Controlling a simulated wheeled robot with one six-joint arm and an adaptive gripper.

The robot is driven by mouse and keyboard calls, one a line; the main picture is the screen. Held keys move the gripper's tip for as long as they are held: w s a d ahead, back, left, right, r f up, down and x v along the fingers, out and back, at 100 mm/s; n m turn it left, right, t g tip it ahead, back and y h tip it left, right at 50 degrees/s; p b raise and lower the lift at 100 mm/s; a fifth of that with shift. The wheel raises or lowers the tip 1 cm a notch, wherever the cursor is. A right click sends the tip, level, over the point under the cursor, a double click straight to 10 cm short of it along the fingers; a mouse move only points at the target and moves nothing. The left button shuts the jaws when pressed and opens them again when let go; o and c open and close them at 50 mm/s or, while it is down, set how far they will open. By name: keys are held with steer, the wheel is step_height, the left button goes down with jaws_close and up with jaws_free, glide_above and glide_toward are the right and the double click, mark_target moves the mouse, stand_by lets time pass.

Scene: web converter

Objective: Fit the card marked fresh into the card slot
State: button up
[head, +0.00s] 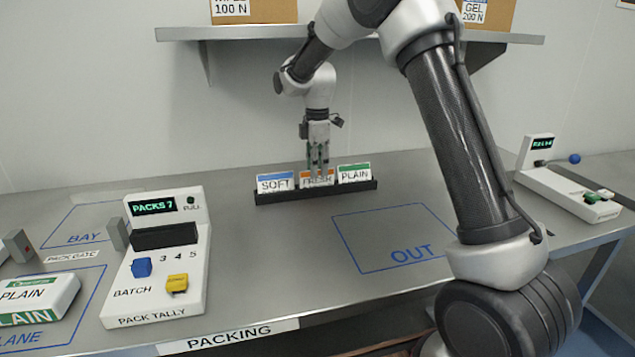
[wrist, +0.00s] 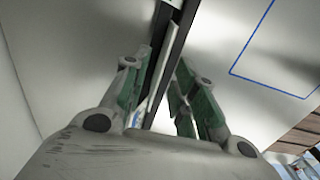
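The card marked fresh (head: 306,183), with an orange top band, stands in the middle of a black rack (head: 280,196) between a blue-banded SOFT card (head: 275,183) and a green-banded PLAIN card (head: 354,173). My gripper (head: 318,172) points down at the fresh card, and its fingers hide part of the lettering. In the wrist view the green-padded fingers (wrist: 158,100) are apart, on either side of a thin, edge-on card (wrist: 163,70), with a gap on the right. A dark slot-like block (head: 165,236) is on the PACK TALLY unit; I cannot tell whether it is the card slot.
The PACK TALLY unit (head: 155,300) has a blue and a yellow knob. A PLAIN pack (head: 40,297) lies at far left. The OUT square (head: 390,240) is empty. A lever device (head: 570,188) stands at right. A shelf (head: 240,33) with boxes overhangs the rack.

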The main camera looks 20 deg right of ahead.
mark_target(317, 181)
step_height(317, 181, down, 2)
steer(key=shift+f, duration=0.2)
jaws_close()
steer(key=shift+r, duration=0.1)
